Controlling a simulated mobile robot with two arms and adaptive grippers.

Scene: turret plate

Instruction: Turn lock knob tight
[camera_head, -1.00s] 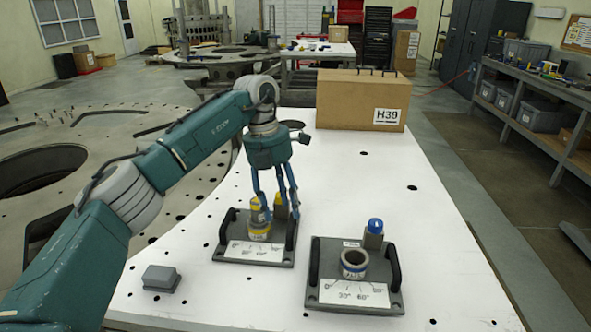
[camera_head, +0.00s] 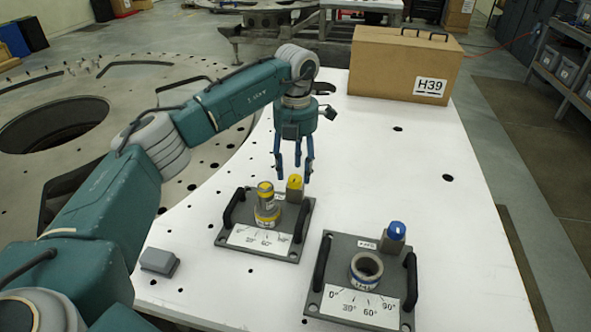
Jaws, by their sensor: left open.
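The left fixture (camera_head: 230,240) is a grey plate with two black handles and an angle dial. A grey and yellow post (camera_head: 266,195) stands in its yellow-banded collar (camera_head: 267,217). A yellow knob (camera_head: 295,182) sits on a small block behind the post. My left gripper (camera_head: 292,179) is open and points down, with its fingers raised above and behind the post, near the yellow knob. Contact with the knob cannot be told. The right fixture (camera_head: 338,255) has a blue knob (camera_head: 397,229) and a blue-banded collar (camera_head: 366,270) that is open at the top. My right gripper is out of view.
A cardboard box (camera_head: 405,68) marked H39 stands at the back of the white table (camera_head: 420,180). A small grey block (camera_head: 158,262) lies left of the fixtures. The table is clear behind the right fixture. A round metal plate with holes (camera_head: 165,92) lies left.

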